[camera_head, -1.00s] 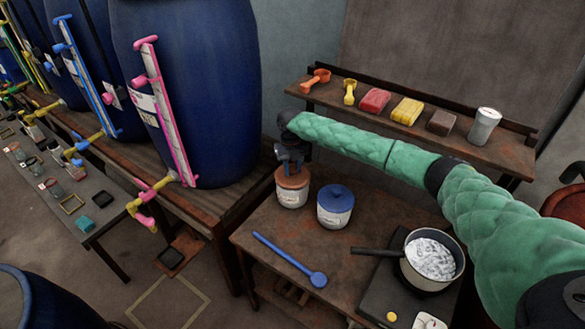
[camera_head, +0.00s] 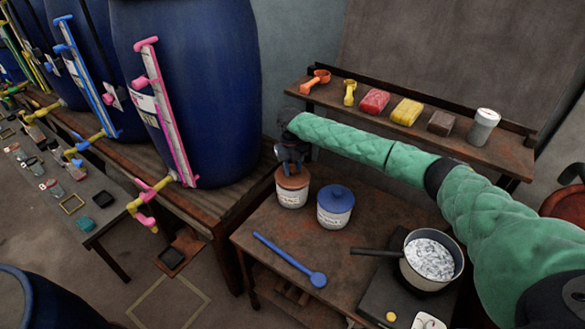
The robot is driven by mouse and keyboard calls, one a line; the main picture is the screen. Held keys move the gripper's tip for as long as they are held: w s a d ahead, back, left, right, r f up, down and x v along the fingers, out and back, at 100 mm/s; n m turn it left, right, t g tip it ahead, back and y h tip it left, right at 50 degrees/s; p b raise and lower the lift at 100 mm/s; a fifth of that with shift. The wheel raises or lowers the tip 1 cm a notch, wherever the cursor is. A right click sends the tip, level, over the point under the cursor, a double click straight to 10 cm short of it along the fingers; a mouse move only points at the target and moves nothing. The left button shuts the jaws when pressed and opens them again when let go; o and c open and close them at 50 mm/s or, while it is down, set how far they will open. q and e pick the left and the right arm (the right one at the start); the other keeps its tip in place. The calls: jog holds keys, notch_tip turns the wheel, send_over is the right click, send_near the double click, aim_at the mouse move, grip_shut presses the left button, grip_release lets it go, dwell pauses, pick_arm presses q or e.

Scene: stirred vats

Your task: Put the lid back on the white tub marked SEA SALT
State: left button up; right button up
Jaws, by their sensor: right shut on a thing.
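A white tub (camera_head: 291,200) with a brown lid (camera_head: 293,180) stands at the back left of the brown table. The lid appears to sit on the tub's mouth, but I cannot tell if it is fully seated. My right gripper (camera_head: 291,167) points down from above and is shut on the brown lid, at its top; the fingertips are small and dark. A second white tub (camera_head: 334,217) with a blue lid (camera_head: 336,198) stands just to the right. Both tubs carry labels too small to read. My left gripper is not in view.
On the table (camera_head: 275,225) lie a blue spoon (camera_head: 290,260) and a pan (camera_head: 430,272) of whitish contents. A shelf (camera_head: 340,98) behind holds scoops, coloured blocks and a canister (camera_head: 483,127). Large blue vats (camera_head: 215,90) stand left. My green right arm spans above the table.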

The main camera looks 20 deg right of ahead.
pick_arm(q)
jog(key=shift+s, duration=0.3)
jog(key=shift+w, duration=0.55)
pick_arm(e)
jog(key=shift+f, duration=0.2)
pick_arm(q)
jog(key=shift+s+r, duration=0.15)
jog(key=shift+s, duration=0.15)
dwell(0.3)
pick_arm(e)
jog(key=o, duration=1.5)
jog(key=shift+r, duration=0.15)
jog(key=shift+r+p, duration=2.35)
jog(key=shift+r, duration=1)
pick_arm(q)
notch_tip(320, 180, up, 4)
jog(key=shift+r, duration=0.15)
